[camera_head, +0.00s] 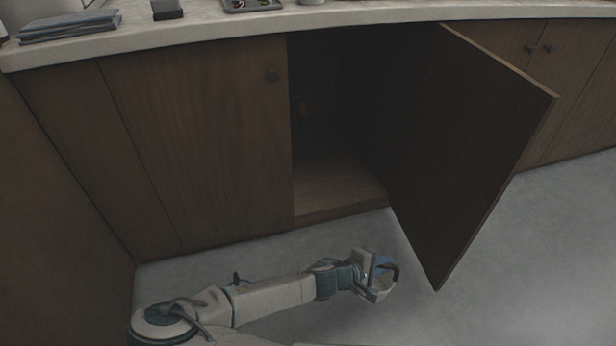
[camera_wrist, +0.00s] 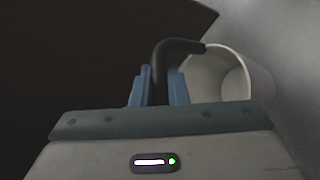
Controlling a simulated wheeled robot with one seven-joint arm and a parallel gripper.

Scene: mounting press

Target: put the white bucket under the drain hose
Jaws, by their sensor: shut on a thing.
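The white bucket (camera_wrist: 258,82) shows in the wrist view, just beyond my gripper (camera_wrist: 160,88) on the right. It is tilted in that picture, with its open mouth partly facing the camera. Its dark curved handle (camera_wrist: 180,47) runs between my blue fingers, which are shut on it. In the head view my gripper (camera_head: 380,264) is low over the floor, in front of the open cabinet; I cannot clearly make out the bucket's body there. I cannot make out the drain hose; the cabinet interior (camera_head: 325,110) is very dark.
An open cabinet door (camera_head: 460,140) swings out to the right of the opening, its lower corner close to my gripper. A closed wooden door (camera_head: 205,150) is on the left. The cabinet floor (camera_head: 335,188) looks bare at the front. Grey floor (camera_head: 560,240) is clear at right.

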